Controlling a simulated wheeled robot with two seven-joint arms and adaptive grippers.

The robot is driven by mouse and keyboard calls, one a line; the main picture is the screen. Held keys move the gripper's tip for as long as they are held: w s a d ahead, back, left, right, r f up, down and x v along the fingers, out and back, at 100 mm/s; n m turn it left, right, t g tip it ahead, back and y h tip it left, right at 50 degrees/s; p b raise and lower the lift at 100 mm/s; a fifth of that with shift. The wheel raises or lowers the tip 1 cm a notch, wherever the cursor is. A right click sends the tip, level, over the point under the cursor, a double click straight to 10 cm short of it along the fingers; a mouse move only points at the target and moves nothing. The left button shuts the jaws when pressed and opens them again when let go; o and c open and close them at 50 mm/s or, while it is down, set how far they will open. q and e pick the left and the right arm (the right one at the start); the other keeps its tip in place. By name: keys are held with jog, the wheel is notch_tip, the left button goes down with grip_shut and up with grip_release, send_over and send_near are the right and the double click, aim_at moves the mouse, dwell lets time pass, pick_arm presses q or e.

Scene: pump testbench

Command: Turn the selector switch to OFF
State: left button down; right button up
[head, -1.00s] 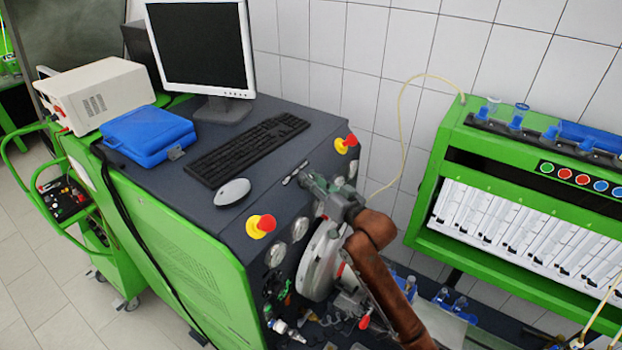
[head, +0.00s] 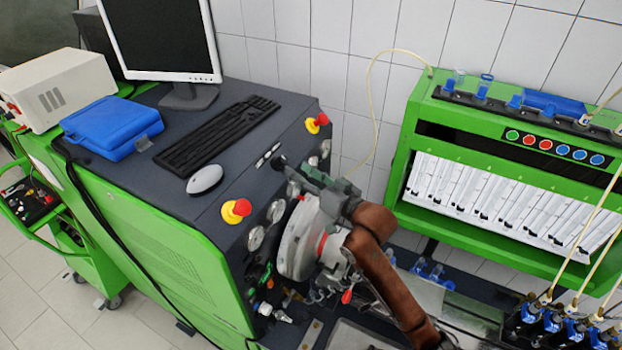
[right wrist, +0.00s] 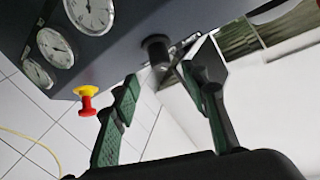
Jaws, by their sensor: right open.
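The selector switch seems to be a dark round knob on the bench's front panel; it shows in the right wrist view (right wrist: 155,50), with its position mark not readable. In the head view the knob (head: 279,162) is small, at the gripper's tip. My right gripper (head: 289,168) reaches the panel from the right. In the right wrist view my right gripper (right wrist: 160,80) is open, its two green-padded fingers apart. The knob lies just beyond the fingertips, between their lines, and nothing is gripped. I cannot tell whether a finger touches it. My left gripper is not in view.
Yellow-red emergency buttons (head: 236,211) and (head: 317,123) stick out of the panel near several round gauges (right wrist: 90,14). A keyboard (head: 215,138), mouse (head: 205,179) and blue case (head: 112,125) lie on the bench top. A green rack (head: 500,180) stands at right.

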jog(key=shift+v, duration=2.3)
